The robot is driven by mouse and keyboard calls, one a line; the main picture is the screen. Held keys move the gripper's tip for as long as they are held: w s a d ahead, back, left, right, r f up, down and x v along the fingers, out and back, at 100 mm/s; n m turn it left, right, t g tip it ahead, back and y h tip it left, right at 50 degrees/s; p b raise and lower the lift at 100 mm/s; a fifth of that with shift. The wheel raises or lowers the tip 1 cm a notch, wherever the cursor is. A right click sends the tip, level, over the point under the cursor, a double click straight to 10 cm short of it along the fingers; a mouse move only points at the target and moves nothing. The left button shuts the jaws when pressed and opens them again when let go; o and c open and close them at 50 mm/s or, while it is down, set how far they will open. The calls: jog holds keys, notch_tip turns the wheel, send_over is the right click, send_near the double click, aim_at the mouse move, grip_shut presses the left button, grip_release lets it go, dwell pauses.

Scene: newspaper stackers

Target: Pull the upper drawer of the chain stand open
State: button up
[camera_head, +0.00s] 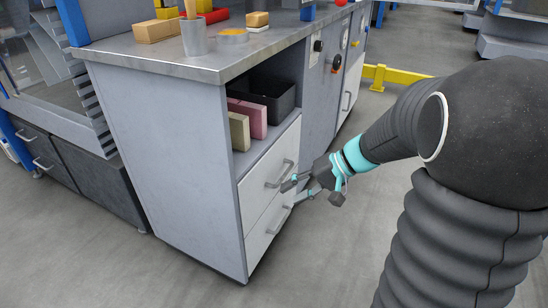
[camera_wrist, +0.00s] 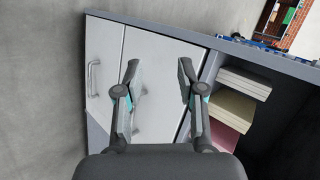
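The chain stand (camera_head: 165,150) is a grey cabinet with an open shelf above two white drawers. The upper drawer (camera_head: 254,179) appears flush with the front, with a grey bar handle (camera_head: 281,174). The lower drawer (camera_head: 262,240) below it also looks shut. My gripper (camera_head: 291,184) is in front of the upper drawer, close to its handle. In the wrist view my gripper (camera_wrist: 158,76) is open, its fingers apart over the upper drawer (camera_wrist: 162,55). The upper handle is partly hidden behind the left finger there; contact cannot be told.
The lower drawer's handle (camera_wrist: 93,77) is left in the wrist view. Pink and cream blocks (camera_head: 250,117) and a dark bin (camera_head: 270,97) fill the shelf. The worktop (camera_head: 150,62) holds a cup and blocks. Open floor (camera_head: 330,250) lies before the drawers.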

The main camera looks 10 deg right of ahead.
jog(key=w+d+f+m+t+y, duration=0.25)
jog(key=w+d+f, duration=0.25)
jog(key=w, duration=0.3)
jog(key=m+t+b, duration=0.2)
jog(key=t, duration=0.2)
send_near(284, 174)
jog(key=shift+y, duration=0.35)
jog(key=x, duration=0.6)
jog(key=f+p+x, duration=0.1)
jog(key=x, duration=0.3)
jog(key=shift+d+f, duration=0.1)
jog(key=shift+d, duration=0.05)
grip_shut()
